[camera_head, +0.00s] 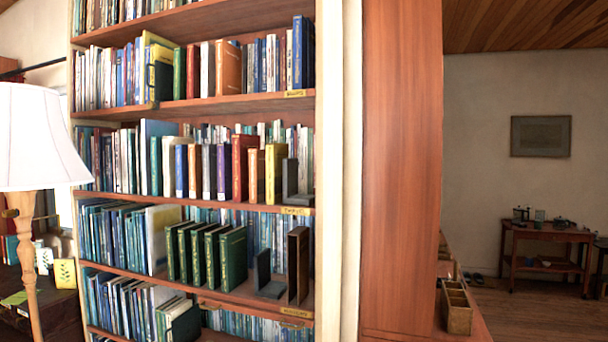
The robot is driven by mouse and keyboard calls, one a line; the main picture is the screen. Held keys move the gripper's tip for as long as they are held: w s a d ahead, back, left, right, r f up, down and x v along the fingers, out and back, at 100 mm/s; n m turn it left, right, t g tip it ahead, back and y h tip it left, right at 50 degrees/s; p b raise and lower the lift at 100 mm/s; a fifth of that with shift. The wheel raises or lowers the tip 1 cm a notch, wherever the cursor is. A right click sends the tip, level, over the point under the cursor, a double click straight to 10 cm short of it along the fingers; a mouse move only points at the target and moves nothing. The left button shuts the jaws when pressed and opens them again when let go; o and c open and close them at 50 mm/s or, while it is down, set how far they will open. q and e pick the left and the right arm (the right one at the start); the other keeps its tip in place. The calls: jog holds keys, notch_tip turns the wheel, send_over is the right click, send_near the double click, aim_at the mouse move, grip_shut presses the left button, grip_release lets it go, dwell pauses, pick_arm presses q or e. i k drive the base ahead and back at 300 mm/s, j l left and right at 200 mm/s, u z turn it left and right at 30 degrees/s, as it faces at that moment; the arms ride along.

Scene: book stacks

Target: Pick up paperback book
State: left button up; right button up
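A tall wooden bookcase (200,196) fills the left and middle of the head view, with many books standing upright on several shelves. On the row above are a red book (240,166) and a yellow book (275,173). On the upper row is an orange-brown book (229,68). I cannot tell which one is the paperback book. Neither of my grippers is in view.
A lamp with a white shade (36,135) stands close at the left, partly before the bookcase. A wooden panel (400,165) rises right of the bookcase. A small wooden box (456,310) sits low beside it. A small table (546,233) stands far right, with open floor before it.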

aim_at(276, 152)
jog(key=i+j+z, duration=0.2)
jog(key=z, duration=0.3)
jog(key=i+j+z, duration=0.1)
jog(key=j+z, duration=0.4)
jog(key=i+j+z, duration=0.1)
jog(key=j+z, duration=0.25)
jog(key=j, duration=0.7)
jog(key=j+z, duration=0.15)
jog(key=j, duration=0.95)
